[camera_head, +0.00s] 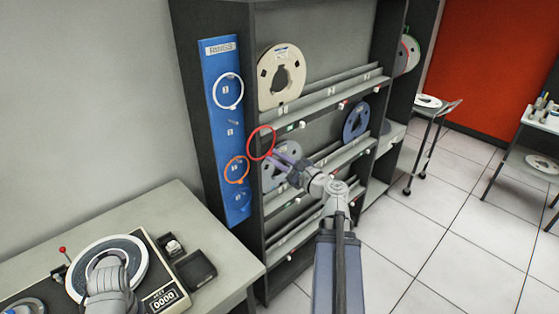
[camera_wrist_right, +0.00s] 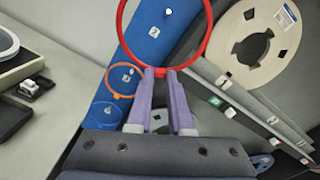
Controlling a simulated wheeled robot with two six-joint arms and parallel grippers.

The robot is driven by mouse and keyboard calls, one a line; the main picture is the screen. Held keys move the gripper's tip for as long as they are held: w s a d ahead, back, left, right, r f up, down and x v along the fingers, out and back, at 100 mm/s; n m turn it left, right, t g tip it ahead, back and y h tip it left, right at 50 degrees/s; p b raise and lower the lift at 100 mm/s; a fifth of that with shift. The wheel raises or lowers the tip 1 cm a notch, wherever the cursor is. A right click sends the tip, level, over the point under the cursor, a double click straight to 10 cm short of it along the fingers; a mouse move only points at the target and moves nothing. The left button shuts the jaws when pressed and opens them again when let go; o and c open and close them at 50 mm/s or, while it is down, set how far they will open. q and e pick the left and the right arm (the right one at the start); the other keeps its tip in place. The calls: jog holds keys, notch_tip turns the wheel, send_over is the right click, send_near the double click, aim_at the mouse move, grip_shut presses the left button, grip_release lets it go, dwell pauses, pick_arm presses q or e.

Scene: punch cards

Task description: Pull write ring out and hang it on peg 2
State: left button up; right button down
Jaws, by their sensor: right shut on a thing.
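The red write ring (camera_head: 249,147) is held at its lower edge by my right gripper (camera_head: 274,155). In the right wrist view, the ring (camera_wrist_right: 121,36) stands up from the shut purple fingertips (camera_wrist_right: 164,73). It is in the air, clear of any peg, in front of the shelf beside the blue peg board (camera_head: 218,92). Peg 2 (camera_head: 230,131) is bare, between a white ring (camera_head: 241,91) above and an orange ring (camera_head: 228,174) below. A grey part, likely my left gripper (camera_head: 114,292), shows over the bench reel; its fingers are hidden.
The dark shelf rack (camera_head: 260,216) holds a large beige reel (camera_head: 297,66), a blue reel (camera_head: 356,121) and a grey reel (camera_head: 269,180) behind the right gripper. A grey bench (camera_head: 160,209) with a reel device (camera_head: 168,290) stands at lower left.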

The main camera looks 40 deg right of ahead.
jog(key=w, duration=0.9)
jog(key=w+a+f+b, duration=0.1)
jog(key=w, duration=0.4)
jog(key=shift+w, duration=0.35)
jog(key=shift+a+f+b, duration=0.1)
jog(key=shift+f+b, duration=0.7)
jog(key=shift+f, duration=0.05)
jog(key=c, duration=0.8)
grip_release()
jog(key=shift+c, duration=0.8)
jog(key=shift+s, duration=0.1)
